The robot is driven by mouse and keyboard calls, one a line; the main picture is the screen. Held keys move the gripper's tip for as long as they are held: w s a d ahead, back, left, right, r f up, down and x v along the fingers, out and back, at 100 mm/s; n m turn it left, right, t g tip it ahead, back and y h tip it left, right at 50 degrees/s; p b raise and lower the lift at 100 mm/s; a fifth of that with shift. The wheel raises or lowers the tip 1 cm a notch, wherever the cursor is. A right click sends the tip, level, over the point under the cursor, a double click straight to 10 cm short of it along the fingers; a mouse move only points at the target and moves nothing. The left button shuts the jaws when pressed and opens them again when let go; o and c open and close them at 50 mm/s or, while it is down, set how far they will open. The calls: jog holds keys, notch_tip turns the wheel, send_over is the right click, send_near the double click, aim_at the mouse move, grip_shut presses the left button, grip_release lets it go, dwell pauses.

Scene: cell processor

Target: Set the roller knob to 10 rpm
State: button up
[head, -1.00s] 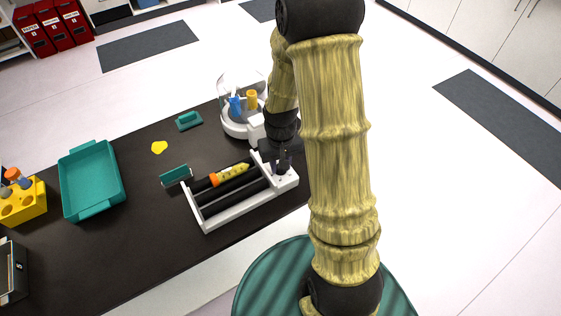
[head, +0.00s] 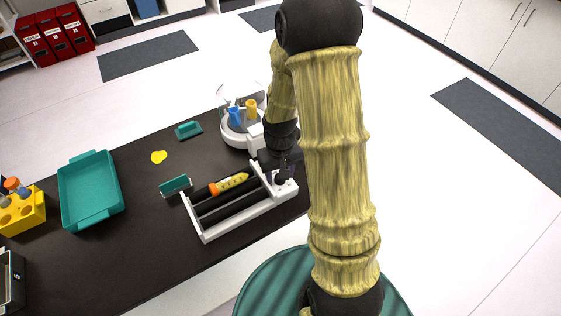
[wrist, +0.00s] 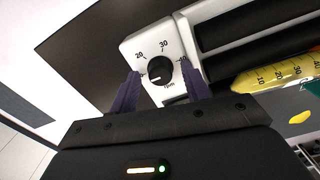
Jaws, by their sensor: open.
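The white tube roller (head: 208,236) stands on the dark table with black rollers. Its black round roller knob (wrist: 160,69) is on the white end panel in the wrist view, with 20, 30 and 40 printed around it and "rpm" below. A short white mark shows on the knob's lower left part; the dial figure at the left is partly hidden by a finger. My gripper (wrist: 163,76) is open, with one purple finger on each side of the knob. I cannot tell whether they touch it. In the head view my gripper (head: 281,174) is at the roller's right end.
A yellow tube with an orange cap (head: 230,183) lies on the rollers. A white centrifuge (head: 238,138) stands close behind my arm. A teal tray (head: 64,197), yellow rack (head: 30,216) and teal-topped small piece (head: 175,186) are to the left.

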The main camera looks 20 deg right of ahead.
jog(key=m+b, duration=0.1)
jog(key=m, duration=0.4)
jog(key=shift+f+m, duration=0.1)
jog(key=shift+m, duration=0.2)
jog(key=m+b, duration=0.1)
jog(key=m, duration=0.5)
jog(key=shift+b, duration=0.3)
notch_tip(320, 180, up, 19)
jog(key=p, duration=0.4)
jog(key=s+a+r+n+t+p, duration=0.2)
jog(key=s+r+n+p, duration=0.4)
jog(key=n+p, duration=0.5)
jog(key=shift+s+a+n+t, duration=0.3)
jog(key=shift+s, duration=0.9)
